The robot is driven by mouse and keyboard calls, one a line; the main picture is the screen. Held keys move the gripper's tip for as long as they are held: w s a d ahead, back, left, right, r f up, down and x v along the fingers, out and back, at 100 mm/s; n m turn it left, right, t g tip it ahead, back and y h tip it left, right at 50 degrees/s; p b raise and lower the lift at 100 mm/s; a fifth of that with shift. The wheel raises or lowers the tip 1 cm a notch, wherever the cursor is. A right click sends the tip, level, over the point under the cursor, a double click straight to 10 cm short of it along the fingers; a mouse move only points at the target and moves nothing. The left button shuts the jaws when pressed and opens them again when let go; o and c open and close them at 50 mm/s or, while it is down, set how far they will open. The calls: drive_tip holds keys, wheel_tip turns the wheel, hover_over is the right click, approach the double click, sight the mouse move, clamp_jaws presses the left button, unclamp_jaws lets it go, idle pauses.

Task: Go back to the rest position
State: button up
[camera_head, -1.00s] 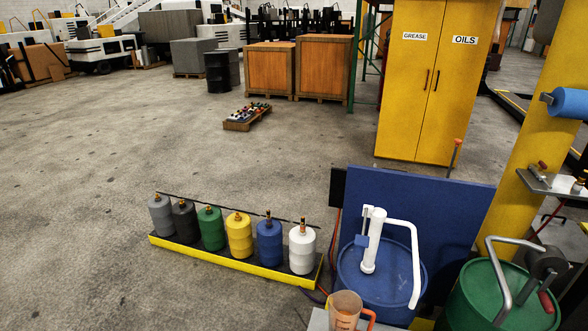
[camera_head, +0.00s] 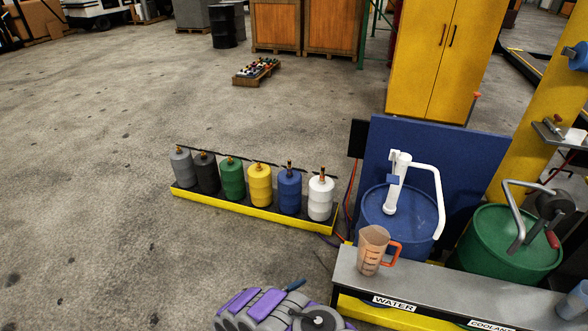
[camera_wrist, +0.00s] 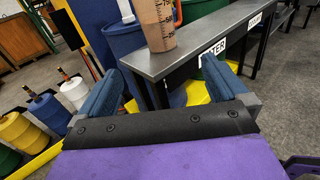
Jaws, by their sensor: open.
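My gripper (camera_wrist: 162,66) shows in the wrist view with two blue fingers spread wide and nothing between them. A clear measuring jug with a brownish tint and an orange handle (camera_head: 373,252) stands upright on the grey bench top (camera_head: 440,283), near the WATER label. In the wrist view the jug (camera_wrist: 155,22) is beyond the fingertips and apart from them, with its top out of frame. In the head view my purple and grey arm shows at the bottom edge, left of the bench; its fingers are hard to make out there.
Behind the bench stand a blue drum with a white pump (camera_head: 375,220) and a green drum with a crank (camera_head: 490,248). A yellow tray (camera_head: 255,215) of several coloured containers lies on the floor to the left. Open floor (camera_head: 90,190) spreads further left.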

drive_tip(key=w+d+r+m+g+h, duration=0.1)
drive_tip(key=d+r+m+g, duration=0.4)
drive_tip(key=r, duration=0.4)
drive_tip(key=w+d+r+m+g+h, duration=0.1)
drive_tip(key=d+r+m+g+h, duration=0.1)
drive_tip(key=d+r, duration=0.6)
drive_tip(key=s+d+r+m+g+y, duration=0.25)
drive_tip(key=s+r+m+g, duration=0.2)
drive_tip(key=r, duration=0.35)
drive_tip(key=s+d+r+m+g+y, duration=0.25)
drive_tip(key=s+d+r, duration=0.2)
drive_tip(key=r, duration=0.25)
drive_tip(key=s+r+m+g+y, duration=0.1)
drive_tip(key=s+r+m+y, duration=0.45)
drive_tip(key=s, duration=0.75)
drive_tip(key=s+a+r+m+t+y, duration=0.1)
drive_tip(key=s+a+y, duration=0.3)
drive_tip(key=s, duration=0.4)
drive_tip(key=s+a+r+m+t+y, duration=0.2)
drive_tip(key=s+a+m+y, duration=0.1)
drive_tip(key=s+a, duration=0.3)
drive_tip(key=shift+s+a+r+t+y, duration=0.15)
drive_tip(key=shift+s+a+t+y, duration=0.2)
drive_tip(key=shift+s, duration=0.5)
